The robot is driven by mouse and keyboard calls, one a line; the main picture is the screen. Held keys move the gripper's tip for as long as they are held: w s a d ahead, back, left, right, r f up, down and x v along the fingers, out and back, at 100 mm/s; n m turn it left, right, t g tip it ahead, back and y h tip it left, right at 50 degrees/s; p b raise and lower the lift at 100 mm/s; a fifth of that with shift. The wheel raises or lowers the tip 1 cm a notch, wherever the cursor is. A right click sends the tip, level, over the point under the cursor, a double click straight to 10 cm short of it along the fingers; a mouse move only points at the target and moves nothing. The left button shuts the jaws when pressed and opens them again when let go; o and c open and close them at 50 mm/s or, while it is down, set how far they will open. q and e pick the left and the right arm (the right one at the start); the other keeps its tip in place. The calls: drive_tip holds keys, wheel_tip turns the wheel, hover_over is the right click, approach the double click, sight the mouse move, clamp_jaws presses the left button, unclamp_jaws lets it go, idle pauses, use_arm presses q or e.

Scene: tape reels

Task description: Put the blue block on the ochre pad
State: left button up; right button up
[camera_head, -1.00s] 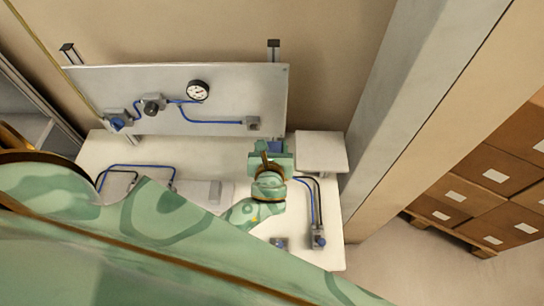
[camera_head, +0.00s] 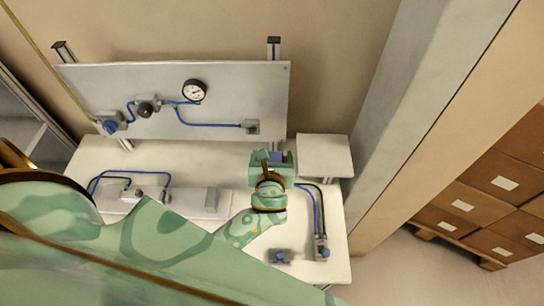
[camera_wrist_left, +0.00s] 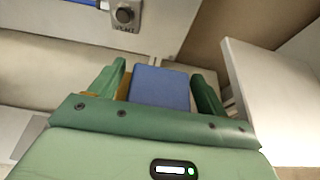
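The blue block (camera_wrist_left: 160,88) sits between the green fingers of my left gripper (camera_wrist_left: 158,86) in the left wrist view. A gap shows between the block and the left finger, and the block's right side is close to the right finger. The gripper looks open around the block. An ochre patch (camera_wrist_left: 123,88), likely the ochre pad, shows in that gap; most of it is hidden. In the head view the block (camera_head: 276,156) shows small between the fingers of the left gripper (camera_head: 273,158), at the back right of the white bench. My right gripper is not in view.
A raised white plate (camera_head: 324,156) stands just right of the gripper. An upright panel (camera_head: 170,85) with a gauge (camera_head: 194,90) and blue tubing is behind. A valve with hoses (camera_head: 321,250) sits at the right front of the bench (camera_head: 225,160). Cartons (camera_head: 500,180) stand far right.

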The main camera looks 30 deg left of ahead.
use_arm(q)
drive_tip(key=shift+r, duration=0.15)
drive_tip(key=v, duration=1.2)
drive_tip(key=shift+s, duration=0.1)
